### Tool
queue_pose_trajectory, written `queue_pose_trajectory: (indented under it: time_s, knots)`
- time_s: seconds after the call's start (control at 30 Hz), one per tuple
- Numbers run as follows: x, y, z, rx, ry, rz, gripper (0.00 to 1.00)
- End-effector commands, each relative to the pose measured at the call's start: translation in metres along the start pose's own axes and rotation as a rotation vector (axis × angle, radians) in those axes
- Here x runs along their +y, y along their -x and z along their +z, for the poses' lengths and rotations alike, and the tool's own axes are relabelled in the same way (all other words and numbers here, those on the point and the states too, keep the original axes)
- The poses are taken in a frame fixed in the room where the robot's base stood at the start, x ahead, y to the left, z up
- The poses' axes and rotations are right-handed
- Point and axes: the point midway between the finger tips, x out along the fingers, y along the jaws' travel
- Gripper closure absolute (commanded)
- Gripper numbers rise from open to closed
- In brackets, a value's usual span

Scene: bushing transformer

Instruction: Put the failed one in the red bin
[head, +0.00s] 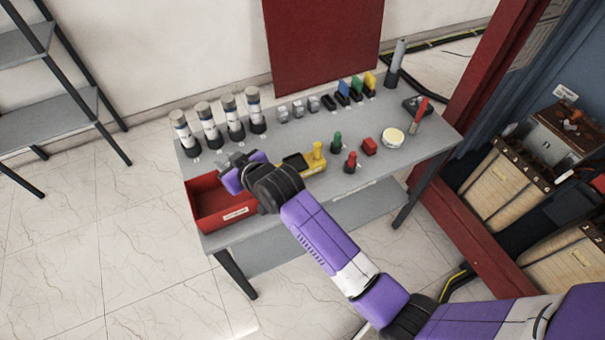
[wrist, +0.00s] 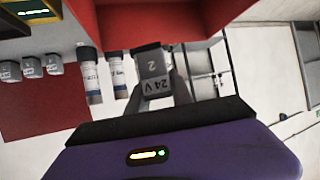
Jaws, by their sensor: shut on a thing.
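My gripper (head: 236,167) is shut on a grey block marked "24 V" and "2" (wrist: 153,70), seen between the fingers in the wrist view. In the head view my gripper is at the table's left part, over or close to the back of the red bin (head: 202,217). The bin is open-topped, with a white label on its front. Its red wall also shows close by in the wrist view (wrist: 205,22). I cannot tell whether the block is inside the rim. Three similar grey blocks (head: 298,108) stand in a row at the back of the table.
Several grey cylinders with white labels (head: 208,123) stand behind my gripper. A yellow meter (head: 315,158), green (head: 336,141) and red (head: 351,161) plungers, a red block (head: 369,146) and a round white dial (head: 392,138) lie to the right. Coloured blocks (head: 357,86) stand at the back.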

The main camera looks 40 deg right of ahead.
Motion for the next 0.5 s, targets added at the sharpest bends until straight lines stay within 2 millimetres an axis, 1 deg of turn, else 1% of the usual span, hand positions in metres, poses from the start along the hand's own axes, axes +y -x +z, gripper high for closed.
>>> queue_pose_trajectory:
  time_s: [0.13,0.23,0.37,0.5]
  knots:
    - [0.000,-0.003,-0.006,0.004,0.004,-0.004,1.00]
    - [-0.001,-0.005,-0.006,0.002,0.005,-0.006,1.00]
    - [-0.001,-0.009,0.002,0.001,0.005,-0.007,1.00]
    - [-0.001,-0.016,0.014,0.001,0.004,-0.007,1.00]
